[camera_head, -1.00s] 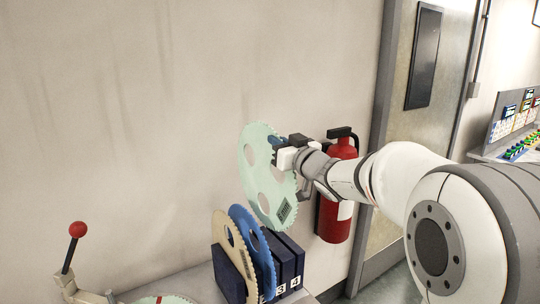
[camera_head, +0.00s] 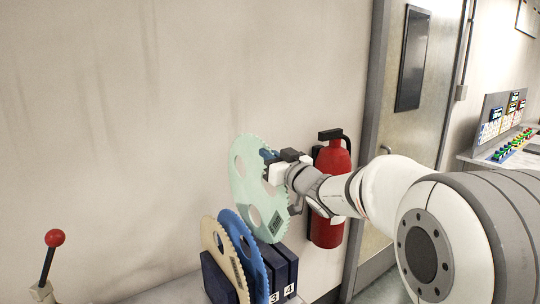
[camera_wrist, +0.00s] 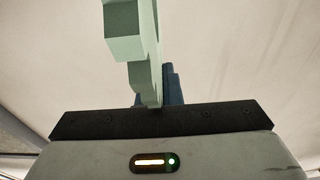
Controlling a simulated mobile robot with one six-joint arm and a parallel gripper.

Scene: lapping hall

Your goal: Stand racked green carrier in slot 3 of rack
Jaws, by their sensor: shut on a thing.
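The green carrier (camera_head: 252,199) is a pale green toothed disc with round holes and a dark code patch, held upright. My gripper (camera_head: 272,158) is shut on its upper right edge. In the wrist view the green carrier (camera_wrist: 131,32) rises edge-on from the jaws (camera_wrist: 152,98). The rack (camera_head: 283,262) is a dark blue block below the carrier, with labels 3 and 4 showing on its front. The carrier's lower edge overlaps the rack's top in the picture; I cannot tell whether it touches. The slot 3 opening is hidden.
A beige disc (camera_head: 213,246) and a blue disc (camera_head: 233,227) stand in the rack left of label 3. A red fire extinguisher (camera_head: 331,165) is on the wall just right of my gripper. A red-knobbed lever (camera_head: 54,239) stands at lower left. The wall above is clear.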

